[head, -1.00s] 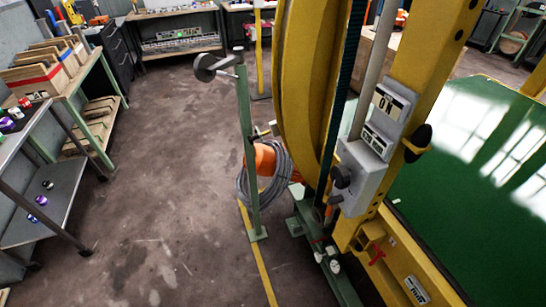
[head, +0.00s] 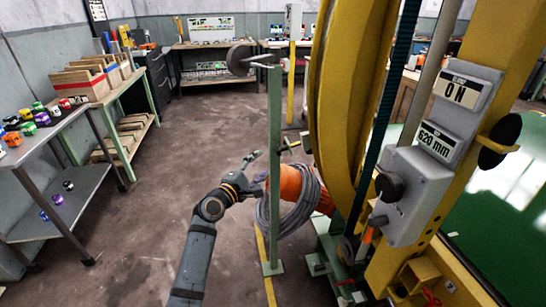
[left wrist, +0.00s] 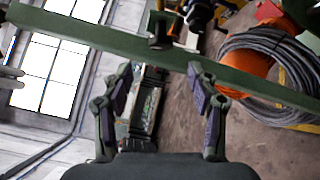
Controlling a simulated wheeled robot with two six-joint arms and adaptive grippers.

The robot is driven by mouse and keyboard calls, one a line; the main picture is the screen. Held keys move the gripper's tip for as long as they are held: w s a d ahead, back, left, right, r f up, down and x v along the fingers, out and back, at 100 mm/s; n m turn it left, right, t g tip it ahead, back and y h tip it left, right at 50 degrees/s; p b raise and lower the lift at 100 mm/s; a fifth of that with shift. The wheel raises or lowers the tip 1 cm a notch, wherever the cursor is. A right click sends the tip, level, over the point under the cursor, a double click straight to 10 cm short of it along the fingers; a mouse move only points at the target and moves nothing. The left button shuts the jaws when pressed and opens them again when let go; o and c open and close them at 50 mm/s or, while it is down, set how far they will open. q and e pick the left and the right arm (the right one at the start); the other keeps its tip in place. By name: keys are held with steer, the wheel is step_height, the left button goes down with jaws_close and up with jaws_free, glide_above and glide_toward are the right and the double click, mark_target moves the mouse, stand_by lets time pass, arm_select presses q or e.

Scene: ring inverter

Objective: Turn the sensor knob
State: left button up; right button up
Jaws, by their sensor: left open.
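Two dark knobs could be the sensor knob. One (head: 390,187) is on the grey control box (head: 414,205) of the yellow machine, below displays reading "ON" and "620 mm". The other, a small fitting (head: 285,146), sticks out from the green post (head: 274,200); a dark fitting on a green bar also shows in the left wrist view (left wrist: 160,28). My left gripper (head: 256,171) is just left of the green post. In the left wrist view its fingers (left wrist: 160,72) are apart and empty, with the green bar crossing beyond the tips. My right gripper is out of view.
Shelves with coloured items (head: 45,135) stand at the left. Floor at the left centre is clear.

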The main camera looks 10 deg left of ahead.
mark_target(281, 149)
arm_select(q)
steer(key=shift+b+x, duration=0.75)
steer(key=shift+x, duration=3.5)
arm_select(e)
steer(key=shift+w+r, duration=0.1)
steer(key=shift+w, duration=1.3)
arm_select(q)
steer(key=shift+f, duration=0.1)
steer(key=c, duration=1.2)
steer(key=shift+o, duration=0.2)
